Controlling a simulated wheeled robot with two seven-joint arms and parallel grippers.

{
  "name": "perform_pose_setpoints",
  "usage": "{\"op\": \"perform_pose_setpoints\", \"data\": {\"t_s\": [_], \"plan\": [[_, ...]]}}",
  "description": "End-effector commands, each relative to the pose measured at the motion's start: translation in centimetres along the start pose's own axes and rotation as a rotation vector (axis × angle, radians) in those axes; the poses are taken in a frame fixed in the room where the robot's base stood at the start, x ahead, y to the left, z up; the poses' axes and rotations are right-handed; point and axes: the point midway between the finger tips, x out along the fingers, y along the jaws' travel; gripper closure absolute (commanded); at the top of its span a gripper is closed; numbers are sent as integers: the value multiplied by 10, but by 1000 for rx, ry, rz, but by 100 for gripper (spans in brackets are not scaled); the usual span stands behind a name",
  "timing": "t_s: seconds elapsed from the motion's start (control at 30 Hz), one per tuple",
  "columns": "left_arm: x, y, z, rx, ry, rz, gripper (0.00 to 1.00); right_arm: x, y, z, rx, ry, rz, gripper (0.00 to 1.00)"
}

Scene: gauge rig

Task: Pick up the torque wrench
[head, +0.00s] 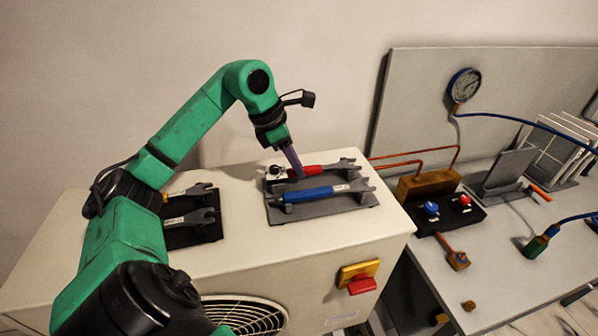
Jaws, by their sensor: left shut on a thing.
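A wrench with a red handle (312,170) and a grey open-ended head lies on a dark tray (359,203) on top of the white cabinet. A wrench with a blue handle (308,194) lies in front of it on the same tray. My left gripper (297,174) reaches down from above and is shut on the red-handled wrench near the left end of its handle. The wrench still appears to rest in the tray. The fingertips are small, and the wrench's left end is partly hidden. My right gripper is not in view.
A second dark tray (193,236) with grey wrenches is at the left, partly behind my arm. A yellow and red switch (358,277) is on the cabinet front. Right of it, a bench holds a block with blue and red knobs (445,211), hoses and a gauge (464,85).

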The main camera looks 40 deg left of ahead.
Motion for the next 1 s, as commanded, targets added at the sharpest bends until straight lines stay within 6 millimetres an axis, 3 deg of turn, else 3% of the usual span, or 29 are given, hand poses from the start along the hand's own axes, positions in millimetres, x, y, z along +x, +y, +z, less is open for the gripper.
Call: {"op": "perform_pose_setpoints", "data": {"t_s": [0.33, 0.47, 0.57, 0.8, 1.0], "plan": [[-3, 0, 2, 1, -3, 2, 100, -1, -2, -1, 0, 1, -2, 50], [-13, 1, 6, 2, -4, 3, 100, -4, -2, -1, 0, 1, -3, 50], [-31, 1, 13, 2, -6, 6, 100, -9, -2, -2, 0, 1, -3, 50], [-110, 0, 47, 2, -12, 3, 100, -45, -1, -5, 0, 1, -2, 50], [-166, 0, 69, 1, -5, 2, 100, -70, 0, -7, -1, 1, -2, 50]]}}
